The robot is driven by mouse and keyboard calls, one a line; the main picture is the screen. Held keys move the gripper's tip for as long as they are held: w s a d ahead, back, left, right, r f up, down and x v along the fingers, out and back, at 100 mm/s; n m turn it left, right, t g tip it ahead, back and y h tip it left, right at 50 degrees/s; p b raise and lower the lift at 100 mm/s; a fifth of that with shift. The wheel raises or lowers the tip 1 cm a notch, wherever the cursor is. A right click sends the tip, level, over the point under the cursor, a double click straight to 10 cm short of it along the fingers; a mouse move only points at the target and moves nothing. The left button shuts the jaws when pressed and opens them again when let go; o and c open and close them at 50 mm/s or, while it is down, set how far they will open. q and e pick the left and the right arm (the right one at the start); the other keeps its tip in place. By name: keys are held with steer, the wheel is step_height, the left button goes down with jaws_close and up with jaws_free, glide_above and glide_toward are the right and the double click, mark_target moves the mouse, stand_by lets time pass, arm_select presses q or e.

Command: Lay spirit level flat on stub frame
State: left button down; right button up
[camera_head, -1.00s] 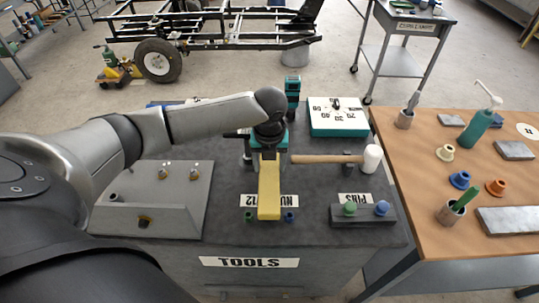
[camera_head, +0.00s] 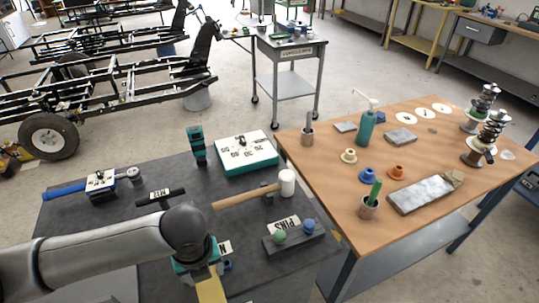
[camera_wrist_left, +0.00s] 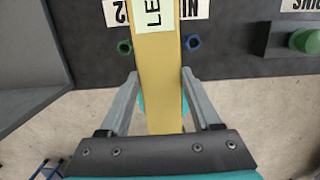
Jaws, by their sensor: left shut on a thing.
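The yellow spirit level (camera_wrist_left: 160,85) is held between the two fingers of my left gripper (camera_wrist_left: 158,75) in the left wrist view, with a pale label on it. In the head view only a short end of the level (camera_head: 211,290) shows at the bottom edge, below my left gripper (camera_head: 201,264). It is over the dark tool table; I cannot tell whether it touches the top. A black vehicle frame (camera_head: 120,92) with a wheel stands on the floor at the back left, apart from the level. My right gripper is not in view.
On the tool table are a mallet (camera_head: 250,196), a pin block (camera_head: 292,243), a teal-and-white case (camera_head: 247,154) and a teal tool (camera_head: 197,145). A wooden bench (camera_head: 330,160) with small parts stands right; a grey cart (camera_head: 290,80) stands behind. Floor shows between cart and frame.

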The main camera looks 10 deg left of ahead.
arm_select(q)
steer(key=n, duration=0.1)
steer(key=w+r+n, duration=0.1)
steer(key=n+b, duration=0.1)
steer(key=n, duration=0.1)
steer(key=shift+w+d+r, duration=0.25)
steer(key=shift+d, duration=0.15)
steer(key=n, duration=0.1)
steer(key=r+n, duration=0.1)
steer(key=n, duration=0.1)
steer(key=shift+w+d+g, duration=0.2)
steer(key=shift+w+g, duration=0.1)
steer(key=shift+w, duration=0.05)
step_height(320, 180, up, 2)
steer(key=n+b, duration=0.1)
steer(key=n, duration=0.3)
step_height(320, 180, up, 10)
steer(key=n+g+b, duration=0.2)
steer(key=n+b, duration=0.2)
steer(key=n, duration=1.5)
glide_above(214, 267)
steer(key=w+d, duration=0.1)
steer(key=d, duration=0.1)
steer(key=shift+w+f+h, duration=0.1)
steer(key=shift+f+h, duration=0.1)
steer(key=shift+h, duration=0.2)
